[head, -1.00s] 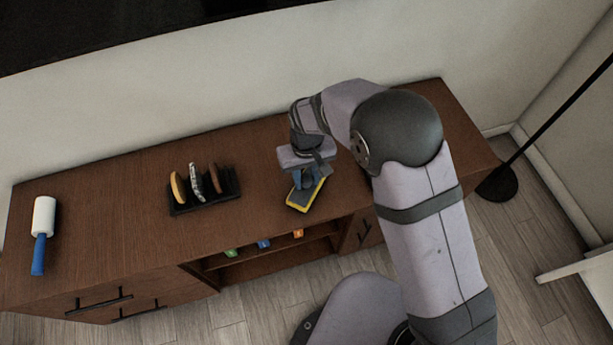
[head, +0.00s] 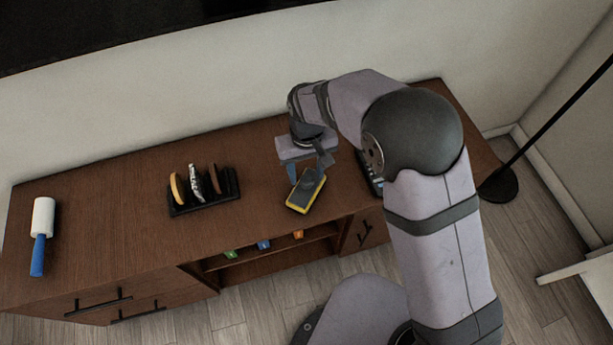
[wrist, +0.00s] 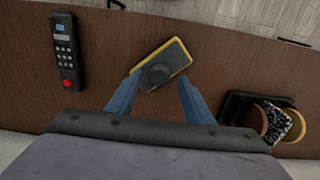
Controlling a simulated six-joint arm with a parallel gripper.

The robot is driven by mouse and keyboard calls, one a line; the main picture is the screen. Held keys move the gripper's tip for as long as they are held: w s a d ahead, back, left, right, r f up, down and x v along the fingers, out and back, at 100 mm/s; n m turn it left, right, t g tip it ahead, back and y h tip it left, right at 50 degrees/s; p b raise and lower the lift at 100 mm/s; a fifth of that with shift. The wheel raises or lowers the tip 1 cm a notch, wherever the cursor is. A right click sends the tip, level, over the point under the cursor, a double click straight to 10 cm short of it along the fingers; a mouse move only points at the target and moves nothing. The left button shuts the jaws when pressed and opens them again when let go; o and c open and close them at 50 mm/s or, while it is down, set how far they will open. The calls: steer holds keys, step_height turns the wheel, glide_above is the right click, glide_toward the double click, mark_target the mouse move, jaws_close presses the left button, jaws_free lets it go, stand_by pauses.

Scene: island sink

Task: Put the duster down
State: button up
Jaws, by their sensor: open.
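The duster (head: 304,196), a dark block with a yellow edge, lies on the brown cabinet top (head: 130,215) near its front edge. It also shows in the wrist view (wrist: 174,58), with a round dark knob on its top. My gripper (head: 307,172) is open, with its blue fingers just behind and above the duster. In the wrist view the fingertips (wrist: 158,86) are spread wide on the near side of the duster, and nothing is held between them.
A black rack (head: 205,206) with several round-topped pieces stands left of the duster. A lint roller (head: 42,232) lies at the far left. A black remote (wrist: 65,50) lies on the duster's other side. The cabinet top between rack and roller is clear.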

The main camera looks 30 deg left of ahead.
mark_target(307, 179)
step_height(307, 179, up, 8)
stand_by(0.4)
steer(key=w+d+r+m, duration=0.1)
steer(key=w+d+m, duration=0.1)
steer(key=d, duration=0.8)
steer(key=w+d+r+m, duration=0.1)
steer(key=d+m, duration=0.1)
steer(key=d, duration=0.9)
steer(key=s+d+f+m, duration=0.1)
steer(key=s+d+m, duration=0.1)
steer(key=s+d, duration=0.2)
steer(key=s+d+f+m, duration=0.1)
steer(key=s+d+m, duration=0.2)
steer(key=d, duration=0.8)
steer(key=shift+s, duration=1.2)
steer(key=shift+f, duration=0.1)
